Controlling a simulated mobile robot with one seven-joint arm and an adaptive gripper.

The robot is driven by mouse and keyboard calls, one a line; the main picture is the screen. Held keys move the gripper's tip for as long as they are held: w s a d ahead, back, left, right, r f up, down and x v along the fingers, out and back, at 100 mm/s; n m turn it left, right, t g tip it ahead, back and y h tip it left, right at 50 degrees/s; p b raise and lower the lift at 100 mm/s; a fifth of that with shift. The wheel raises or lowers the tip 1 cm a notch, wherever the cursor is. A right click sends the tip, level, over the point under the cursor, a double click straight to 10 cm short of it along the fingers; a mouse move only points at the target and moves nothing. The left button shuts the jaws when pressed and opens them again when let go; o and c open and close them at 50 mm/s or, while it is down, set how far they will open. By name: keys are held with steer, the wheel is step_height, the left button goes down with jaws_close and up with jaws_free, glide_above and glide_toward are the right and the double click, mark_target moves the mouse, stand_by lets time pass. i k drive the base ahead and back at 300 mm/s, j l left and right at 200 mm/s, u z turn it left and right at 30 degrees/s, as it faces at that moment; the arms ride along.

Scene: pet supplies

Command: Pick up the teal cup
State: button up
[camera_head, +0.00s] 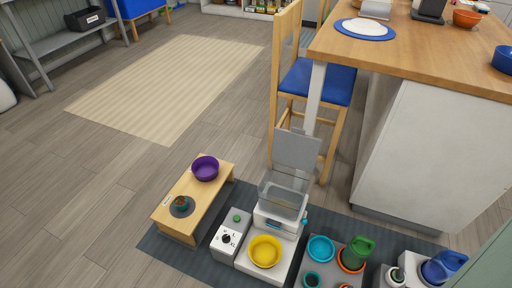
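A small teal cup-like vessel (182,207) with a brownish inside stands on a grey round disc at the near end of a low wooden bench (205,200). A purple bowl (205,173) sits at the bench's far end. A wider teal bowl (321,243) rests on a grey unit on the floor mat, lower right of centre. I cannot tell for certain which of these is called the teal cup. My gripper is not in view.
A dark mat (160,245) holds a yellow bowl (265,258), a clear-bin feeder (284,197), and green (358,252) and blue (438,270) pitcher-like vessels. A blue-seated chair (322,84) and a wooden-topped counter (420,55) stand behind. The left floor is clear around a beige rug (165,85).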

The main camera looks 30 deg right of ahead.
mark_target(181, 203)
steer(key=z, duration=0.95)
steer(key=i+j, duration=0.1)
steer(key=i, duration=0.45)
steer(key=i+u, duration=0.1)
steer(key=u, duration=1.95)
